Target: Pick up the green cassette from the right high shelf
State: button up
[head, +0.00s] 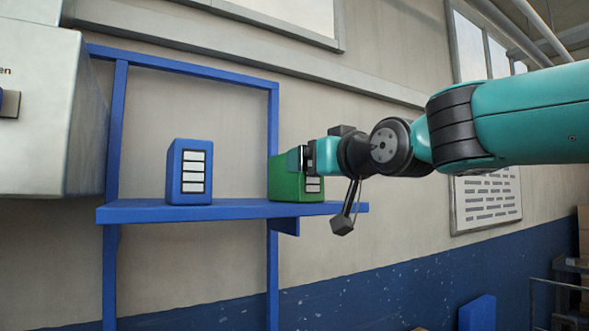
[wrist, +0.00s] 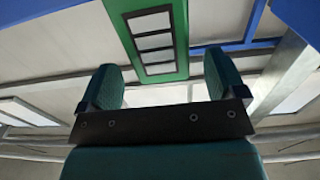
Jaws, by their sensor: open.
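The green cassette (head: 284,181) stands upright on the right part of the blue shelf (head: 225,210) in the head view. My gripper (head: 299,160) is in front of it and hides part of its face. In the wrist view the green cassette (wrist: 152,40) shows its white label panel ahead of my gripper (wrist: 165,88). The two teal fingers are apart, one on each side of the cassette's width. The space between the fingers looks empty near the palm. Whether the fingertips overlap the cassette in depth, I cannot tell.
A blue cassette (head: 189,172) with a white label stands on the left part of the same shelf. Blue uprights (head: 273,130) frame the shelf against the wall. A pale machine housing (head: 45,110) stands at the left. A printed notice (head: 486,200) hangs at the right.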

aim_at(283, 187)
jog(key=p+x, duration=0.3)
jog(key=x, duration=0.1)
jog(key=shift+w+a+p, duration=0.1)
jog(key=shift+p, duration=0.25)
jog(key=shift+w+a+f, duration=0.15)
jog(key=shift+w+a, duration=0.1)
jog(key=shift+w, duration=0.1)
jog(key=c, duration=1)
jog(key=shift+c, duration=1)
